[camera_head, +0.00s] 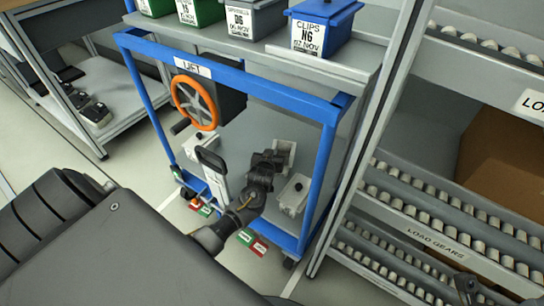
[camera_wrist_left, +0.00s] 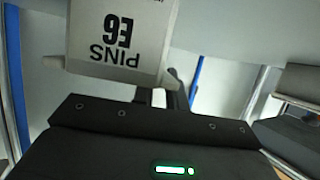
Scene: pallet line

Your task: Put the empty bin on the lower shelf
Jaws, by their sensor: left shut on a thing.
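My left gripper (camera_head: 266,165) reaches low into the blue-framed cart (camera_head: 334,160). In the left wrist view it is shut on a pale bin (camera_wrist_left: 160,40) labelled "PINS E6", whose text appears upside down. The bin's top and inside are out of that frame. In the head view a light grey bin (camera_head: 284,151) shows just beyond the fingers, partly hidden by them. Another pale container (camera_head: 293,197) is right of the gripper. The lower shelf (camera_head: 235,178) is partly covered by my arm. A dark part at the bottom right seems to be my right gripper (camera_head: 468,288); its jaws are unclear.
Above are the orange handwheel (camera_head: 195,102), the "LIFT" label (camera_head: 193,67) and a top shelf with green, grey and blue bins (camera_head: 322,28). Red and green tags (camera_head: 252,241) lie low at the front. Roller racks (camera_head: 440,215) with a cardboard box (camera_head: 500,150) stand right.

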